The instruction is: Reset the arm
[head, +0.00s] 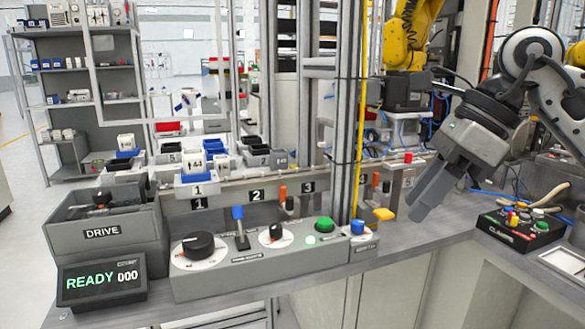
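A yellow robot arm (405,38) stands behind the bench, partly hidden by the frame posts. The grey control panel (230,265) at the front carries a large black knob (198,244), a blue-handled lever (240,228), a smaller knob (276,232), a lit pale green light (311,240) and a green button (325,224). A display (102,283) at the left reads READY 000. My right gripper (424,205) hangs above the bench, right of the panel and apart from it. Its fingers point down-left with nothing visible in them; their gap is unclear. My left gripper is not in view.
A DRIVE bin (105,232) stands behind the display. A yellow button (384,214) and a blue button (357,227) sit right of the panel. A black CLAMPS box (520,230) is at the right. Numbered trays line the back; upright posts (350,120) rise there.

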